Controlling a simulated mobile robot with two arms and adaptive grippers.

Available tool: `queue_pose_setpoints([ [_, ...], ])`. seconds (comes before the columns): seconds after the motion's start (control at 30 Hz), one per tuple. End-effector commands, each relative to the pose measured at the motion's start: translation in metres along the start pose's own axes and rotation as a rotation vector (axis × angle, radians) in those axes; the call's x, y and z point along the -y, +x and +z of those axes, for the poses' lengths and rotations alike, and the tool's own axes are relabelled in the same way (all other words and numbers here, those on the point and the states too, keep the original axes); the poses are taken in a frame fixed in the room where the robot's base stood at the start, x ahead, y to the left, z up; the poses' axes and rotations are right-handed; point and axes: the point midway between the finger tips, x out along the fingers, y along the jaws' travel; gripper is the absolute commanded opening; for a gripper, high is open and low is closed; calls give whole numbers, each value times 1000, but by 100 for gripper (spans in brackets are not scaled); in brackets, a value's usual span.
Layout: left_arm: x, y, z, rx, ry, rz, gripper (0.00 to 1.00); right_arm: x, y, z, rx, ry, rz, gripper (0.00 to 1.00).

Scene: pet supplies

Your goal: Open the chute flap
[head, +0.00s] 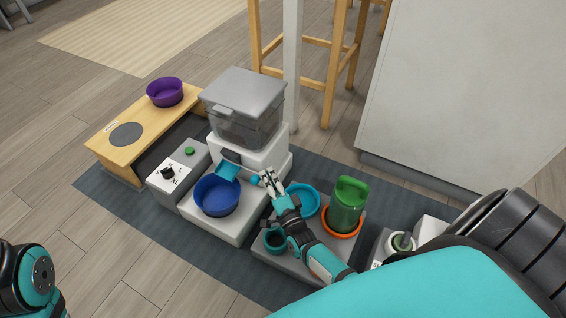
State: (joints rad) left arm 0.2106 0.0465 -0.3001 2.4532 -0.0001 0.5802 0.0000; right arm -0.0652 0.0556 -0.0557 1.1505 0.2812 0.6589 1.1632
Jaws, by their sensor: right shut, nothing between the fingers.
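The pet feeder (249,146) is white with a grey see-through hopper (243,105) on top. A light-blue chute (228,171) slopes from its front down toward a dark-blue bowl (217,195) on the feeder's base. A small dark piece (231,156) sits at the chute's top; I cannot tell whether it is the flap or how far open it is. My right gripper (267,179) is shut and empty, just right of the chute, close to a small light-blue knob (254,181). I cannot tell if they touch. My left gripper is out of view.
A grey box with a dial (168,173) and green button stands left. A wooden stand (120,150) with a purple bowl (165,92) is farther left. Under my right arm is a grey tray (262,245) with teal bowls and a green container (348,205) in an orange dish.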

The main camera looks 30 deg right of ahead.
Motion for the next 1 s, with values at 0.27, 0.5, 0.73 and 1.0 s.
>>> queue_pose_setpoints([
  [0.27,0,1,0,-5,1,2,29,-1,-2,2,0,1,2,0],
  [0.5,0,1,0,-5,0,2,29,-1,-2,2,0,2,2,0],
  [0.73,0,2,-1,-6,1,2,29,2,-1,1,-1,3,1,0],
  [1.0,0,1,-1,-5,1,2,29,35,4,-6,-2,4,-2,0],
])
